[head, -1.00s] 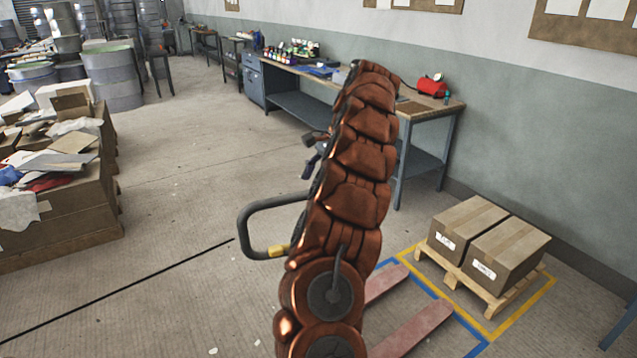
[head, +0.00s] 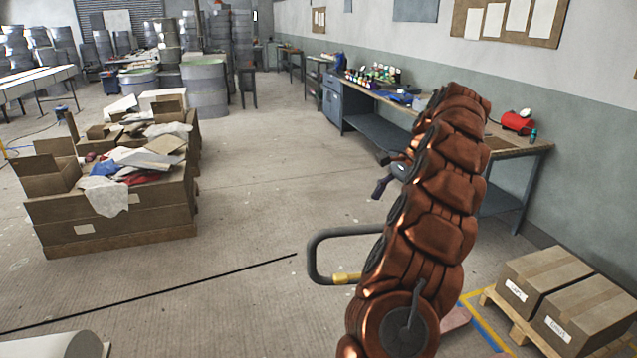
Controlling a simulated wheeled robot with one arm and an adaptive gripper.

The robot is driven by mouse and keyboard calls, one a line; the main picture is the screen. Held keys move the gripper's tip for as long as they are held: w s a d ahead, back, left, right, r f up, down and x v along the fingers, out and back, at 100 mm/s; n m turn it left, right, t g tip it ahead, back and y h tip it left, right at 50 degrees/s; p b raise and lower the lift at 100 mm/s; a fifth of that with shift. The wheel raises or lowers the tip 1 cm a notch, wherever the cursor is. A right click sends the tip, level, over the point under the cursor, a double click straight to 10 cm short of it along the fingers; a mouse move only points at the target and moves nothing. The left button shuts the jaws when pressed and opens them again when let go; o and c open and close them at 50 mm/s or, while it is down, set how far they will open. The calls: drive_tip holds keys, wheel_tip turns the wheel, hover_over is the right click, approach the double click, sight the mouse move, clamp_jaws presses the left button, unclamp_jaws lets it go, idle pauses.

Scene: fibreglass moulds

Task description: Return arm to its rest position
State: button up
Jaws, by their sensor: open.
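My copper-coloured, segmented arm stands raised in the right half of the head view, leaning to the right at its top. My gripper (head: 381,177) shows only in part at the left edge of the arm, about halfway up. Its two fingers stick out to the left and stand apart, with bare floor behind them. I see nothing held between them. The rest of the gripper is hidden behind the arm.
Boxes on a pallet (head: 515,320) stand at lower right. A workbench (head: 515,150) runs along the wall behind the arm. A carton heap (head: 110,222) stands at left. Middle floor is clear.

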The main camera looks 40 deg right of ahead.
drive_tip(key=w+a+r+n+g, duration=0.15)
drive_tip(key=a+n, duration=0.25)
drive_tip(key=a, duration=0.7)
drive_tip(key=w+a+r+n, duration=0.15)
drive_tip(key=a+n, duration=0.25)
drive_tip(key=a, duration=0.6)
drive_tip(key=s+a+f+n+g+b, duration=0.15)
drive_tip(key=s+a+n, duration=0.5)
drive_tip(key=a, duration=0.75)
drive_tip(key=s+a+f+n+h, duration=0.1)
drive_tip(key=s+a+f, duration=0.1)
drive_tip(key=s, duration=0.5)
drive_tip(key=s+a+f+n+g+h, duration=0.1)
drive_tip(key=s+a+f+n, duration=0.1)
drive_tip(key=s+f, duration=0.3)
drive_tip(key=s+a+f+n+h, duration=0.2)
drive_tip(key=s+f, duration=0.2)
drive_tip(key=s, duration=0.7)
drive_tip(key=shift+s+g, duration=0.15)
drive_tip(key=shift+g, duration=0.25)
